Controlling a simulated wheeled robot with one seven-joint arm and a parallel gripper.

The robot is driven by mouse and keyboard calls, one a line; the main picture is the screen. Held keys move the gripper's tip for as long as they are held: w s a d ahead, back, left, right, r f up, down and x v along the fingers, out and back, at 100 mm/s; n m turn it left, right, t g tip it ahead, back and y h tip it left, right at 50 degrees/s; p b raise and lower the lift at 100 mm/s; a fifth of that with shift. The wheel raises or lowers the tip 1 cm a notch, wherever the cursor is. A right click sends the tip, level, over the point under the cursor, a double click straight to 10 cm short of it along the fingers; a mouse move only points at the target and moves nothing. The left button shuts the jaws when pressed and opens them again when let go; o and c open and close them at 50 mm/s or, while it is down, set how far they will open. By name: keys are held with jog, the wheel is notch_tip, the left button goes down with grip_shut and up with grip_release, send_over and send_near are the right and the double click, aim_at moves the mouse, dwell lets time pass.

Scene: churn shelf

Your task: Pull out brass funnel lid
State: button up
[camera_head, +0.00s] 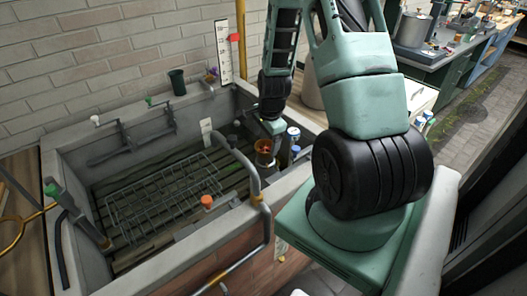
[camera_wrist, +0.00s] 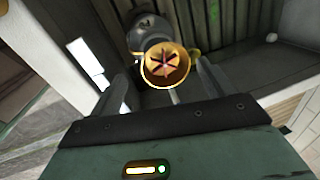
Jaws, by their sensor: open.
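The brass funnel lid (camera_wrist: 154,80) shows in the wrist view as a round golden cup with a dark red star-like shape inside. It sits at or over a grey rounded vessel (camera_wrist: 148,30); how it is seated I cannot tell. In the head view the brass lid (camera_head: 263,146) is in the sink's right end, atop a grey can-like body (camera_head: 264,160). My gripper (camera_head: 273,128) is just above and beside it. In the wrist view my gripper (camera_wrist: 164,72) is open, with a finger on either side of the lid. Contact is not clear.
The stone sink (camera_head: 70,150) surrounds the spot, its wall close by. A wire rack (camera_head: 160,195) lies inside at left. A blue-and-white can (camera_head: 293,134) stands close right of the lid. A curved pipe (camera_head: 262,215) rises at the front rim.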

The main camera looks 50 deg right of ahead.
aim_at(265, 156)
jog(key=f, duration=0.4)
jog(key=w+f+p, duration=0.1)
jog(key=f, duration=0.2)
jog(key=shift+w+d+f, duration=0.1)
jog(key=shift+d, duration=0.1)
jog(key=shift+c, duration=0.2)
